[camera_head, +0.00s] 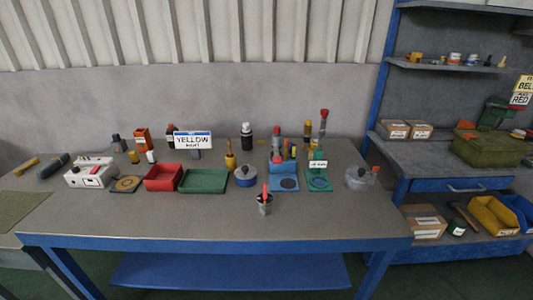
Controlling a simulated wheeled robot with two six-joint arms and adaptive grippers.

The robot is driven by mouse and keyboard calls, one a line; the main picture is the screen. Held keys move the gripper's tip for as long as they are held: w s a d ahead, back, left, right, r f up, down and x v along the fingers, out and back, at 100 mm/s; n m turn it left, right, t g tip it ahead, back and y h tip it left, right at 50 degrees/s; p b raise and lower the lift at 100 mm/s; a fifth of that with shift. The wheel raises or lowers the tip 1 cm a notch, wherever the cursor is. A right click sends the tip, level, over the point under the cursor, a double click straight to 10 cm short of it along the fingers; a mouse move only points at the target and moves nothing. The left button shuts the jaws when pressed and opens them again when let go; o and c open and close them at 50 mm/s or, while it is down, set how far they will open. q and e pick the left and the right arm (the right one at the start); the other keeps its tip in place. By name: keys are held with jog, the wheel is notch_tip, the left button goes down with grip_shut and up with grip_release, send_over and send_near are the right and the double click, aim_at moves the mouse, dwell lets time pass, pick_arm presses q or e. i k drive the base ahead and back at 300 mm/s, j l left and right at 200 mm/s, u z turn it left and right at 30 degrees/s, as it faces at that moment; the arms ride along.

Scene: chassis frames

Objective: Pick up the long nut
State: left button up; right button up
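I cannot make out a long nut for certain in the head view; the small items on the workbench (200,222) are too small to tell. A dark cup-like holder (264,206) with a red stick in it stands near the bench's front middle. A red tray (163,183) and a green tray (204,187) stand side by side left of the middle, and I see no nut clearly in either. Neither of my grippers is in view.
A white box (90,176), a round dark-lidded pot (246,177), a blue stand (284,184) and a grey kettle-like pot (358,180) line the bench. Several bottles and tools stand behind. Shelves with cartons (393,129) and bins are at right. The bench front is mostly clear.

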aim_at(265, 208)
jog(key=l+u, duration=0.15)
jog(key=u, duration=0.3)
jog(key=l+u, duration=0.2)
jog(key=u, duration=0.2)
jog(key=l+u, duration=0.2)
jog(key=u, duration=0.25)
jog(key=k+l+u, duration=0.1)
jog(key=l, duration=0.25)
jog(key=k+l+u, duration=0.1)
jog(key=l, duration=0.25)
jog(key=k+l+u, duration=0.1)
jog(key=l, duration=0.25)
jog(key=k+l, duration=0.1)
jog(key=l, duration=0.25)
jog(key=k+l+u, duration=0.15)
jog(key=l, duration=0.15)
